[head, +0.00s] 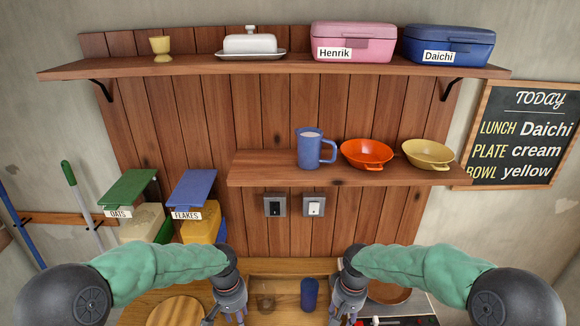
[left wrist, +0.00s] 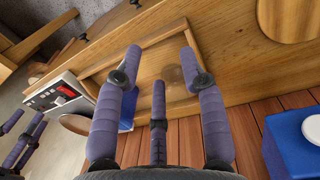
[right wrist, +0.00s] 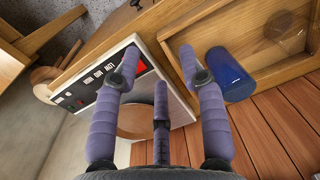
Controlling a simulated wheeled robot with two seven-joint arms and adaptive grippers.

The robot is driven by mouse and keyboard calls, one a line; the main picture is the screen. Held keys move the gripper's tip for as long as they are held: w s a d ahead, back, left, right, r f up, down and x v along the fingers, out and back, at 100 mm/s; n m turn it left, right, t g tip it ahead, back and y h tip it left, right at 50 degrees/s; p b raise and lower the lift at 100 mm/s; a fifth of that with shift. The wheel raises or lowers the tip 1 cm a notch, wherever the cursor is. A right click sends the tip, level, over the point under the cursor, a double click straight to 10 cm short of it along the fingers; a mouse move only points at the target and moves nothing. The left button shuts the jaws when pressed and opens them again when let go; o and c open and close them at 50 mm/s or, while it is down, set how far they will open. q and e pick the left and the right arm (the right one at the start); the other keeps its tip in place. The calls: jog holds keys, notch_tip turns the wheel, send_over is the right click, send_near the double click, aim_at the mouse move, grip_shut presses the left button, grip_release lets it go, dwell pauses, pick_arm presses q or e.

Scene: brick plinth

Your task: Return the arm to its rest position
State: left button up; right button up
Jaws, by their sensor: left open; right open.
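My left gripper (head: 228,308) is open and empty, above the wooden counter in the head view. Its spread fingers (left wrist: 160,75) show in the left wrist view with nothing between them. My right gripper (head: 346,308) is also open and empty, above the counter. Its spread fingers (right wrist: 160,75) show in the right wrist view, over a white panel with a red part. Both arms, in green sleeves, reach in from the lower corners. The two grippers are apart from each other and hold nothing.
A blue cup (head: 309,294) and a clear glass (head: 265,297) stand between my grippers. The lower shelf (head: 262,168) holds a blue mug (head: 309,150), an orange bowl (head: 366,153) and a yellow bowl (head: 428,154). Lidded boxes (head: 190,190) stand left.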

pick_arm(q)
jog(key=s+d+f+n+h+b, duration=0.1)
jog(key=s+f+b, duration=0.2)
jog(key=s+f, duration=0.3)
jog(key=s+d+f+h+b, duration=0.1)
jog(key=s+f, duration=0.6)
jog(key=f, duration=0.9)
jog(key=s+d+f+n+h+b, duration=0.1)
jog(key=s+f+b, duration=0.5)
jog(key=f, duration=0.6)
jog(key=shift+s+d+n+t, duration=0.3)
jog(key=shift+s+d, duration=0.4)
jog(key=shift+d, duration=0.05)
pick_arm(e)
jog(key=s+a+f+m+y, duration=0.1)
jog(key=s+f, duration=0.5)
jog(key=f, duration=0.5)
jog(key=s+a+f+y, duration=0.1)
jog(key=s+a+f, duration=0.1)
jog(key=s+f, duration=0.5)
jog(key=s+a+f+m+y, duration=0.1)
jog(key=s+f, duration=0.6)
jog(key=f, duration=0.9)
jog(key=shift+s+a+m+t, duration=0.25)
jog(key=shift+a+m+t, duration=0.05)
pick_arm(q)
jog(key=shift+d, duration=0.1)
